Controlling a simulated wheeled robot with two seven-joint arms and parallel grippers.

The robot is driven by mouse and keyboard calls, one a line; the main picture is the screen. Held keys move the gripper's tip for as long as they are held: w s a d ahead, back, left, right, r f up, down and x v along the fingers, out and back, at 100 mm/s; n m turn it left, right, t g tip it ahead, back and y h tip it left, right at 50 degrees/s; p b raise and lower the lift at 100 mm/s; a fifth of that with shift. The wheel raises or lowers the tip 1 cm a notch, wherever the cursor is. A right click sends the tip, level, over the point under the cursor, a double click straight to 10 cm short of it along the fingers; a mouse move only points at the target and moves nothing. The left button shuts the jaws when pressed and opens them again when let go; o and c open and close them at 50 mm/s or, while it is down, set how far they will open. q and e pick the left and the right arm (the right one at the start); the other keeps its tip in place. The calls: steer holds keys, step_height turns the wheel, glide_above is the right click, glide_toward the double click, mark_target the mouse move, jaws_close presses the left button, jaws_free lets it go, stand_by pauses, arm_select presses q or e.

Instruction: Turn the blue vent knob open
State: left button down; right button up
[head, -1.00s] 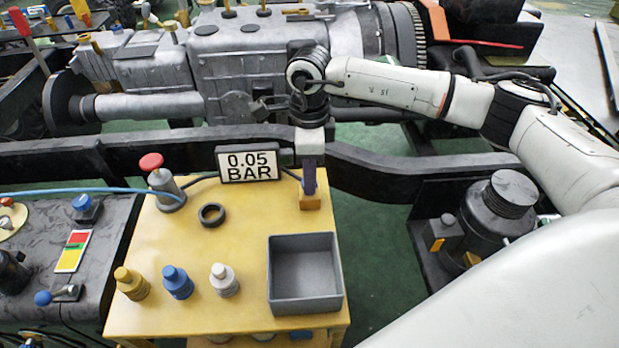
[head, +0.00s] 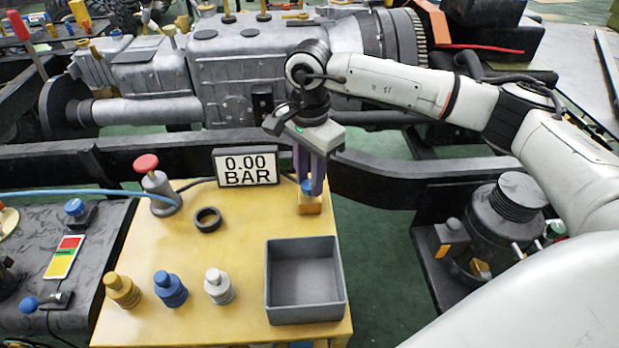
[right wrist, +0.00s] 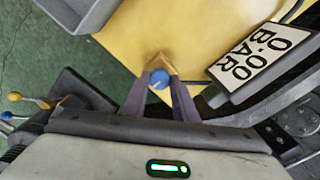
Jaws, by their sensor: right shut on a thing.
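The blue vent knob (right wrist: 159,78) sits on the yellow table top beside the pressure display. My right gripper (right wrist: 159,72) is shut on it, with one purple finger on each side, as the right wrist view shows. My left gripper is not in view.
A grey bin (head: 304,312), a black ring (head: 207,219) and yellow, blue (head: 170,289) and white fittings stand on the table. A red-topped valve (head: 153,180) with a blue hose is at back left. A dark chassis rail (head: 380,185) runs close behind my right gripper.

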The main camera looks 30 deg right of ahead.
mark_target(309, 184)
steer(key=shift+r, duration=0.1)
stand_by(0.4)
steer(key=o, duration=0.9)
steer(key=shift+o, duration=0.8)
step_height(309, 184, up, 10)
steer(key=shift+r, duration=0.15)
steer(key=shift+p, duration=0.3)
